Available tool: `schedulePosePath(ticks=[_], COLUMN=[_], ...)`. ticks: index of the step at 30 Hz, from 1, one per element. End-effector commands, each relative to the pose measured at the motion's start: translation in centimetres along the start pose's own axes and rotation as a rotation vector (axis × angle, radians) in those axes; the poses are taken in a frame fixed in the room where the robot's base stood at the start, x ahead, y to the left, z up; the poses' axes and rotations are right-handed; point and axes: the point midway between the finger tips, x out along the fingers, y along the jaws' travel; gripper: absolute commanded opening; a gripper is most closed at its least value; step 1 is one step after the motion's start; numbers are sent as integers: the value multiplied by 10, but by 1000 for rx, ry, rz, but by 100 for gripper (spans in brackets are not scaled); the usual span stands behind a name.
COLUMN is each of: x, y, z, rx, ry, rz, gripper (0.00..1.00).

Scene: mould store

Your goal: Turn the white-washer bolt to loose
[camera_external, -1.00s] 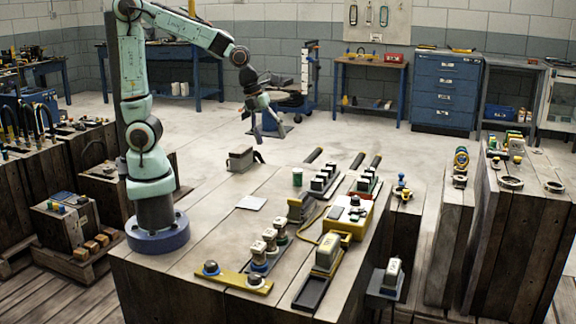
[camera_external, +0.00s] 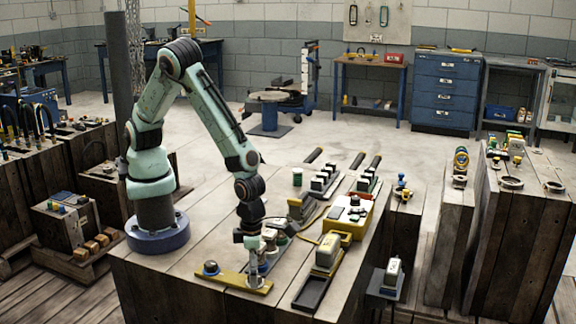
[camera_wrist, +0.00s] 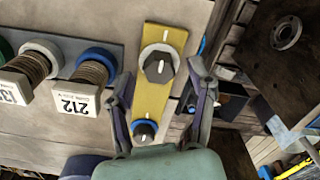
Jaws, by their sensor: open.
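The yellow plate (camera_external: 232,281) lies flat at the front of the wooden bench and carries two bolts. The white-washer bolt (camera_wrist: 159,66) has a dark hex head with a short pale mark, on a white washer; a similar pale mark shows on the plate beyond it. The blue-washer bolt (camera_wrist: 144,131) is at the plate's near end in the wrist view and at the left end in the external view (camera_external: 211,268). My gripper (camera_external: 254,279) points down over the white-washer end, partly hiding that bolt. In the wrist view my gripper (camera_wrist: 156,84) is open, its fingers on either side of the plate.
Coil-like posts with white tags stand left of the plate in the wrist view; one is labelled 212 (camera_wrist: 74,104). In the external view a yellow box (camera_external: 347,219) and a black tray (camera_external: 312,290) lie right of my gripper. Bare bench shows to the left.

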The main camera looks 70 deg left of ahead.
Motion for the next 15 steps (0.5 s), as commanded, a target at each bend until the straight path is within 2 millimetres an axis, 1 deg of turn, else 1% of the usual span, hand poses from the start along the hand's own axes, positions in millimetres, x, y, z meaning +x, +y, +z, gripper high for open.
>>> schedulePosePath(ticks=[3,10,11,12,14,15], x=[8,8,8,8,8,8], y=[0,0,0,0,0,0], z=[0,0,0,0,0,0], rx=[0,-1,-1,-1,-1,-1], ry=[1,0,0,0,0,0], rz=[1,-1,-1,-1,-1,-1], gripper=[56,56,50,37,18,6])
